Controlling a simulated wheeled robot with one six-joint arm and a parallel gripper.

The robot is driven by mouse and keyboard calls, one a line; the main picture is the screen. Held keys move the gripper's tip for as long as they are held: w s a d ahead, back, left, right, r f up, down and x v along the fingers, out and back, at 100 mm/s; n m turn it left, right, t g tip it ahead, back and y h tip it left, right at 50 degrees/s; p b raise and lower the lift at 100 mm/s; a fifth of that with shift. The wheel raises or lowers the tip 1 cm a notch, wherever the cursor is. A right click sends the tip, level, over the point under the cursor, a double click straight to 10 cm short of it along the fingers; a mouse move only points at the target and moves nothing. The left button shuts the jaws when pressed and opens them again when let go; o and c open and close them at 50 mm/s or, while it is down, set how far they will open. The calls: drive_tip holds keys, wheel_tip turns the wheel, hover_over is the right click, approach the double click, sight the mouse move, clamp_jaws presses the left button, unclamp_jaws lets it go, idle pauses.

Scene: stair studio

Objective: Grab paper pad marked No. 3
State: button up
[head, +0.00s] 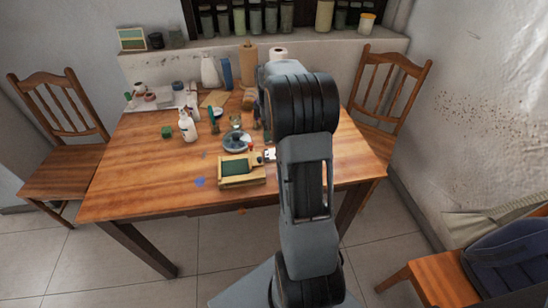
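I cannot pick out a paper pad marked No. 3; no number is readable in the head view. A pale yellow block-like item with a dark green top (240,170) lies near the table's front edge. A small white piece with dark marks (269,155) shows just behind it, partly covered by my arm; I cannot tell what it is. A flat tan sheet or pad (214,98) lies at the back of the table, left of the middle. My gripper is hidden behind my own arm, which covers the table's right-middle part.
Chairs stand at left (62,140) and right (392,90). The table's front left is mostly clear.

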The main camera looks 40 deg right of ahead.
sight(270, 154)
wheel_tip(270, 154, down, 13)
drive_tip(key=shift+r, duration=0.1)
idle(0.6)
drive_tip(key=c, duration=1)
